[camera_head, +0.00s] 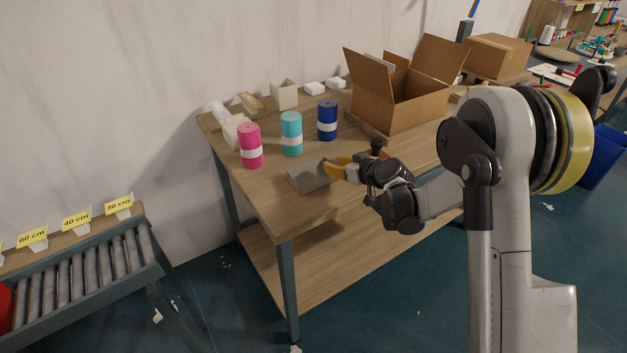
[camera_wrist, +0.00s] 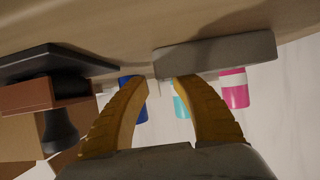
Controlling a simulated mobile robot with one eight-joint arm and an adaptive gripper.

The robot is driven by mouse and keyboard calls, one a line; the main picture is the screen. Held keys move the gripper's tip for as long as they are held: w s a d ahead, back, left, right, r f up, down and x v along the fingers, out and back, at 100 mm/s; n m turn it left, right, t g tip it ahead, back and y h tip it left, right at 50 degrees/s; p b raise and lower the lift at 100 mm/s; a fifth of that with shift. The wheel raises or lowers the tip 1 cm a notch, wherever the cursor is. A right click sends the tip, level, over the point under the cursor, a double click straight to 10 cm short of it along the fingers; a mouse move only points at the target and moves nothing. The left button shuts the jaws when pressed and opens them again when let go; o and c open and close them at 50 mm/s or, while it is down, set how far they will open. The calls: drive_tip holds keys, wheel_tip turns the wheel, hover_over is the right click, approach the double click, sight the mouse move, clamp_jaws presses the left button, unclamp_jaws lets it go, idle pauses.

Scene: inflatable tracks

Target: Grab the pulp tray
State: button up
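The grey pulp tray (camera_head: 312,176) lies as a flat block near the front edge of the wooden table (camera_head: 270,203). My gripper (camera_head: 338,168) is low over the table, with its yellow fingers at the tray's right end. In the wrist view, which looks upside down, the tray (camera_wrist: 222,53) lies just beyond the fingertips and to the right. The two yellow fingers (camera_wrist: 163,80) are apart with nothing between them. One fingertip is close to the tray's edge; I cannot tell whether it touches. My wrist hides part of the table.
Pink (camera_head: 250,146), teal (camera_head: 291,134) and blue (camera_head: 327,120) rolls stand behind the tray. An open cardboard box (camera_head: 400,98) stands at the back right. A dark flat object (camera_wrist: 50,61) shows left of the fingers in the wrist view. The table's front left is clear.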

drive_tip(key=shift+x, duration=1.05)
drive_tip(key=shift+s, duration=0.1)
clamp_jaws()
drive_tip(key=shift+r, duration=0.1)
